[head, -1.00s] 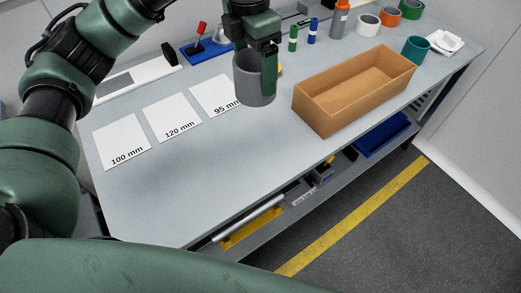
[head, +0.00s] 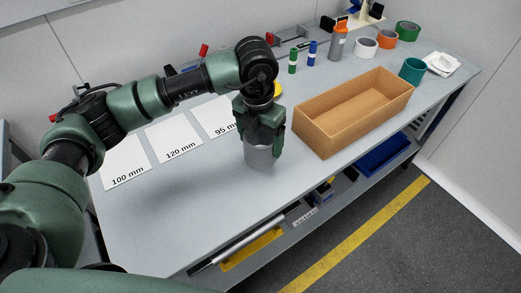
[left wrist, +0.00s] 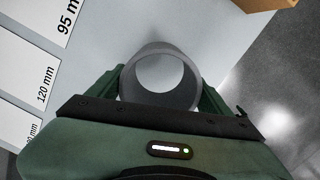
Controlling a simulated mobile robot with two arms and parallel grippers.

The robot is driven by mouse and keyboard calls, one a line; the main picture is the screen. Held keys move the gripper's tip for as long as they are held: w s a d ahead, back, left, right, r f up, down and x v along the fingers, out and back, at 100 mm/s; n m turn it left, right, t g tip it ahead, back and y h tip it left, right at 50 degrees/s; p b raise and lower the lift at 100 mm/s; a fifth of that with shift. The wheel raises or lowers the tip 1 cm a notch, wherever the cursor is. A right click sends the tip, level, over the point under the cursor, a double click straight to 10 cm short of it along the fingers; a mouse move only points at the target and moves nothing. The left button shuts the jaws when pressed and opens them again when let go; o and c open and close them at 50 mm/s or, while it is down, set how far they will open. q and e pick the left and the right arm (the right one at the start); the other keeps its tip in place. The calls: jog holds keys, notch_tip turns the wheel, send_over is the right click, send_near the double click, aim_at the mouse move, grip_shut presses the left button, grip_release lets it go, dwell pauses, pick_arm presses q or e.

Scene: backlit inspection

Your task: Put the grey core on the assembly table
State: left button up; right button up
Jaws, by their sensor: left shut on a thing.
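The grey core (head: 259,157) is a hollow upright cylinder, held by my left gripper (head: 261,143), which is shut on it from above. In the head view its bottom is at or just over the bare top of the assembly table (head: 190,215), near the front edge; I cannot tell if it touches. In the left wrist view the core's open ring (left wrist: 160,58) sits between the two green fingers, and pale table top shows through it. My right gripper is not in view.
A brown open box (head: 345,132) stands right of the core. White cards marked 100 mm (head: 122,160), 120 mm (head: 172,138) and 95 mm (head: 215,112) lie to the left. Tape rolls and bottles stand at the back. The table's front left is clear.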

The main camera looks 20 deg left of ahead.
pick_arm(q)
notch_tip(320, 180, down, 5)
jog(key=shift+r+p, duration=0.2)
jog(key=shift+p, duration=0.1)
jog(key=shift+f, duration=0.3)
jog(key=o, duration=1.5)
jog(key=shift+c, duration=0.2)
jog(key=shift+r, duration=0.4)
notch_tip(320, 180, up, 12)
jog(key=b, duration=0.2)
jog(key=shift+s+f, duration=0.25)
jog(key=shift+s, duration=0.15)
jog(key=shift+a, duration=0.1)
